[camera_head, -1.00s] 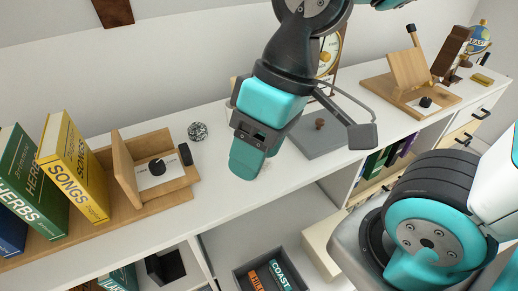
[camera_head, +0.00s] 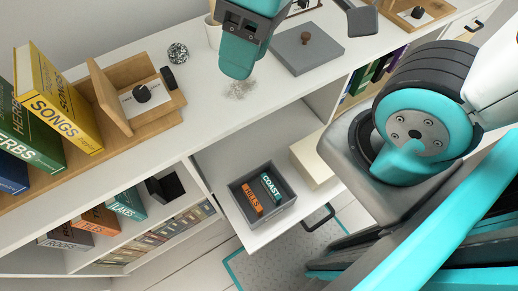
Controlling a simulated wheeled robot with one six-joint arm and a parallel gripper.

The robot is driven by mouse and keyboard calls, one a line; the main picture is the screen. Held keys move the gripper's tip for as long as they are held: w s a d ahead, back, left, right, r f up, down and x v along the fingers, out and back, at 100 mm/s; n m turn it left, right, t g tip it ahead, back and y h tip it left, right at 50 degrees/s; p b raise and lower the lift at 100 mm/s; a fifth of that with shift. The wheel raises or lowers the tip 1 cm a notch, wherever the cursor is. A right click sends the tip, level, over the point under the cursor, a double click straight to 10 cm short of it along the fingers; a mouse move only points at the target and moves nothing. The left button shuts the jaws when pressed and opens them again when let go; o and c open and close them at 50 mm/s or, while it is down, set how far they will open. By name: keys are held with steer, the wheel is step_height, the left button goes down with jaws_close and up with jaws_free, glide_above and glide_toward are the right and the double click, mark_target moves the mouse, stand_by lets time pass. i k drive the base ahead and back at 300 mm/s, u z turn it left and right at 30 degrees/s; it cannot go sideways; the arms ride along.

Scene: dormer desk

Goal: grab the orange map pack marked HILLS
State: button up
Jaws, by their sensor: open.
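The orange map pack marked HILLS (camera_head: 252,201) stands in a dark grey box (camera_head: 287,207) inside the pulled-out drawer below the desk top. A teal pack marked COAST (camera_head: 271,187) stands right beside it in the same box. My gripper (camera_head: 236,70) is above the desk top near the picture's top, up and behind the box, well apart from the pack. It holds nothing that I can see. The view does not show its finger gap clearly, but the jaws are open.
A cream block (camera_head: 312,160) lies in the drawer (camera_head: 248,243) right of the box. The drawer handle (camera_head: 320,218) sticks out in front. Yellow SONGS book (camera_head: 62,110), a wooden stand (camera_head: 130,100) and a grey lidded slab (camera_head: 306,50) stand on the desk top. Shelves are lower left.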

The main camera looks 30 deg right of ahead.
mark_target(256, 206)
steer(key=z, duration=0.8)
steer(key=k, duration=0.4)
steer(key=u, duration=0.75)
